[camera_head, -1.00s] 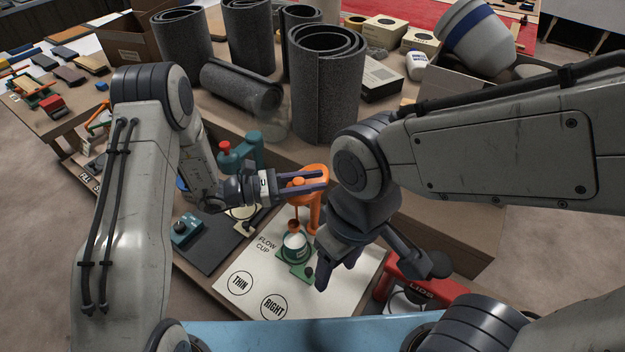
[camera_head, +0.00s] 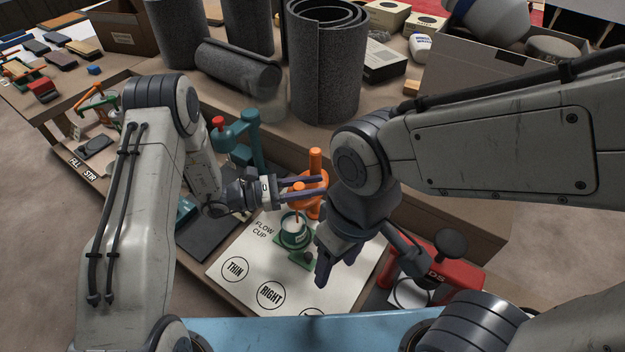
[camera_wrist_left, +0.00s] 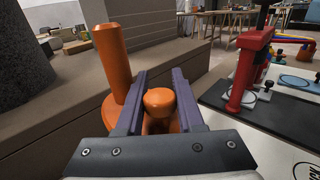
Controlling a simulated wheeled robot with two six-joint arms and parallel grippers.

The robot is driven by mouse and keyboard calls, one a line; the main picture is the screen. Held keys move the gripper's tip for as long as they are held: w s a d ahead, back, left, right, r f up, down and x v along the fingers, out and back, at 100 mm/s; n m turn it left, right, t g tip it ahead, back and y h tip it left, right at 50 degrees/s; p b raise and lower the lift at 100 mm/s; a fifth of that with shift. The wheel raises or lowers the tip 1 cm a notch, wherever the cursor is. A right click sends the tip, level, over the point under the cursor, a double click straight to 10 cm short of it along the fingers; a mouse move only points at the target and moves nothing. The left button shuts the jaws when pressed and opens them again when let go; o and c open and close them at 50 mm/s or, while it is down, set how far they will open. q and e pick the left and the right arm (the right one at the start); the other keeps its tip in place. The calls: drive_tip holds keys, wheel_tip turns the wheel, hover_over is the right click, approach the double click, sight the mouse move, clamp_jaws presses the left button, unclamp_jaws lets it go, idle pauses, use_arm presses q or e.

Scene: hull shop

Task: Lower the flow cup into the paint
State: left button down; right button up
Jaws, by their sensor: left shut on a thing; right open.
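The flow cup's orange knob (camera_head: 299,187) is between the fingers of my left gripper (camera_head: 322,184), which is shut on it; the left wrist view shows the knob (camera_wrist_left: 159,99) between the purple fingers (camera_wrist_left: 160,75). A thin orange rod runs down from it towards the pale mouth of the paint can (camera_head: 291,234). The cup's lower part is hidden, so I cannot tell its depth. The can stands in a green holder (camera_head: 306,261). My right gripper (camera_head: 322,268) is open and empty, just right of the can.
A white card (camera_head: 245,250) marked FLOW CUP, THIN and RIGHT lies under the holder. An orange stand (camera_head: 315,162) rises just behind the can. A teal device (camera_head: 248,135) stands behind left, a red one (camera_head: 450,275) right. Grey rolls (camera_head: 325,65) stand on the bench behind.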

use_arm(q)
drive_tip(key=shift+s+f, duration=0.1)
drive_tip(key=shift+f, duration=0.75)
use_arm(e)
drive_tip(key=shift+f, duration=0.5)
use_arm(q)
drive_tip(key=c, duration=0.6)
unclamp_jaws()
drive_tip(key=shift+a, duration=0.1)
drive_tip(key=shift+o, duration=0.2)
drive_tip(key=shift+r, duration=0.25)
use_arm(e)
drive_tip(key=shift+r, duration=0.1)
